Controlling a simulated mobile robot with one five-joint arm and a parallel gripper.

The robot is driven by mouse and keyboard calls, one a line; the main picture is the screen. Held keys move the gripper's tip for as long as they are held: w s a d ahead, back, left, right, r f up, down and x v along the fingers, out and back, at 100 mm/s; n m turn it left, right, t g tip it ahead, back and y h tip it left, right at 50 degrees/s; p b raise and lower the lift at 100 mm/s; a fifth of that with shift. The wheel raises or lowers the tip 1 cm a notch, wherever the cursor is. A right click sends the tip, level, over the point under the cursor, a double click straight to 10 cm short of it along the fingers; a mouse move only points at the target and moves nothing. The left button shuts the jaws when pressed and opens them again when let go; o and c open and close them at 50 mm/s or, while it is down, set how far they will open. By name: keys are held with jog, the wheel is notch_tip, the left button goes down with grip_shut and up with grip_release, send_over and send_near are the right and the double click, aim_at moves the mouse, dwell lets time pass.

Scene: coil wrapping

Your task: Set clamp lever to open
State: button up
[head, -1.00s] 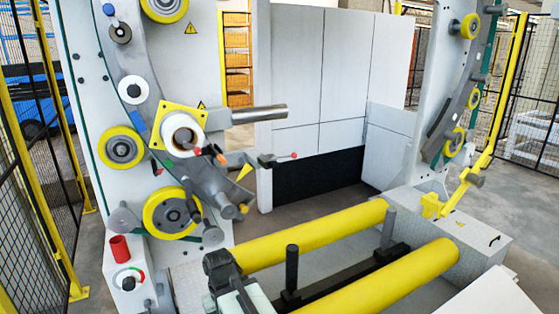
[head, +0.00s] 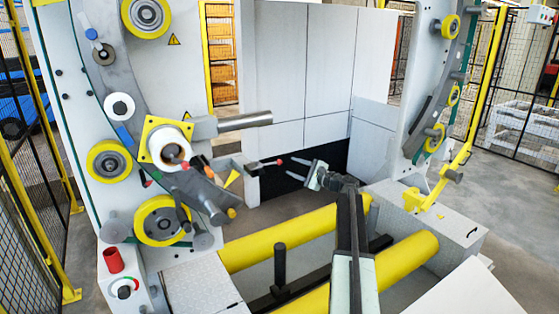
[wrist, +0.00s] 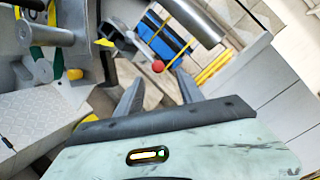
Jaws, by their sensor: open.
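A short dark lever with a red ball knob (head: 279,162) sticks out to the right from a grey bracket (head: 252,168) on the machine's left side. My gripper (head: 292,170) is just right of the knob, with its fingers apart and pointing left at it. In the wrist view, the red knob (wrist: 157,66) shows in line with the gap between my fingertips (wrist: 159,76), beyond them. I see no contact between the fingers and the knob. The gripper is open and empty.
A grey shaft (head: 243,120) juts out above the lever. A curved grey ring with yellow rollers (head: 160,220) stands to the left. Yellow horizontal rolls (head: 270,248) lie below. A white panel wall (head: 300,70) stands behind.

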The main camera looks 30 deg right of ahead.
aim_at(279, 161)
jog(key=x, duration=0.8)
jog(key=shift+a, duration=0.25)
jog(key=shift+s, duration=0.1)
grip_shut()
dwell(0.9)
